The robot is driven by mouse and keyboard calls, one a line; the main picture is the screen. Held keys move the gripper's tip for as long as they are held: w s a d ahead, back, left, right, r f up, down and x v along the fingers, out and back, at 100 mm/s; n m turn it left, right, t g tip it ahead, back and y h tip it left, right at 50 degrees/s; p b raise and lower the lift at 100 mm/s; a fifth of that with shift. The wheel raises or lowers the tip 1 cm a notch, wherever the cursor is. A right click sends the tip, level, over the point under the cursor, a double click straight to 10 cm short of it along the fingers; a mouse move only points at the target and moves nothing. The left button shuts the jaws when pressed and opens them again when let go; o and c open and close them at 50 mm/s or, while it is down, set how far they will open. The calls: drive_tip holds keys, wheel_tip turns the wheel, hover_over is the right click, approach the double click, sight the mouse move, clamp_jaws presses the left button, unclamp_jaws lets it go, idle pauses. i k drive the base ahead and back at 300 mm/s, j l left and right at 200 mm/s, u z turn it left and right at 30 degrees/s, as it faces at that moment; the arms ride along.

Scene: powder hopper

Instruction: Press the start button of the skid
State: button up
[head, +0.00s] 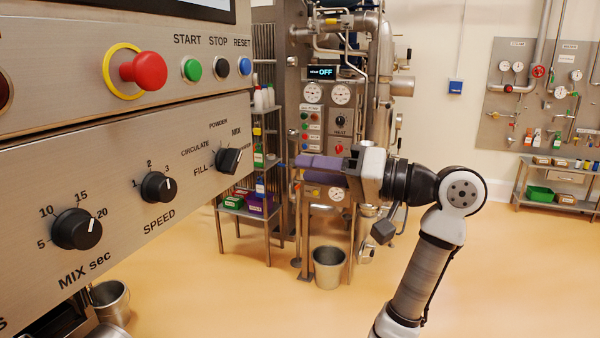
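The start button (192,69) is a green round button in a metal ring on the grey panel at upper left, under the label START. To its right are the black STOP button (222,67) and the blue RESET button (244,66). My gripper (302,168) is right of the panel and lower than the buttons in the picture, with purple fingers pointing left. It is apart from the start button. The fingers overlap in this view, so the gap between them is unclear. No held thing shows.
A red emergency-stop knob (143,71) with a yellow ring sticks out left of the start button. Below are the mix (76,229), speed (158,187) and mode (228,160) knobs. A bucket (329,267) stands on the open floor, before pipework equipment.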

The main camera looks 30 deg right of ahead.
sight(193, 69)
drive_tip(key=k+l, duration=0.8)
drive_tip(key=l, duration=0.1)
